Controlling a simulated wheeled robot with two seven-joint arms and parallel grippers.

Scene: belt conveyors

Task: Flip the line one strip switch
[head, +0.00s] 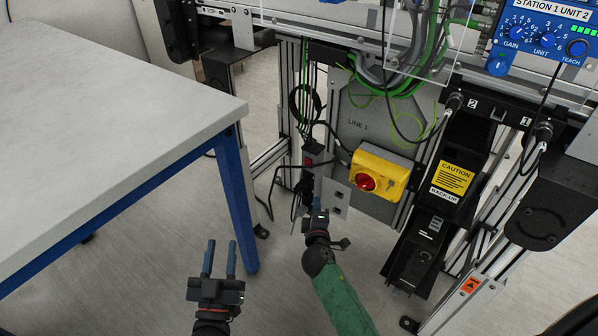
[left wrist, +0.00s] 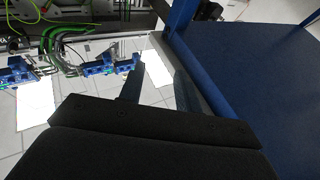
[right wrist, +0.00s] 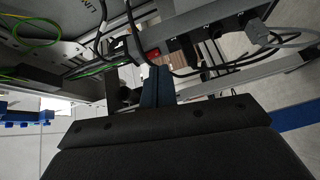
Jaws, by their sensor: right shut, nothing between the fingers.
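The line one power strip (head: 308,180) is mounted upright beside the grey LINE 1 panel, with a red switch (head: 308,162) near its top. In the right wrist view the red switch (right wrist: 153,53) shows just past my fingertips, with a gap I cannot measure. My right gripper (head: 319,203) is shut and empty, below and slightly right of the strip in the head view; its fingers lie together in the right wrist view (right wrist: 157,72). My left gripper (head: 220,258) is open and empty beside the table, away from the strip. Its spread fingers also show in the left wrist view (left wrist: 158,88).
A yellow box with a red knob (head: 379,176) sits right of the strip on the LINE 1 panel (head: 358,123). Black cables (head: 305,105) hang around the strip. A white-topped table (head: 110,110) with blue legs stands left. Open floor lies between table and frame.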

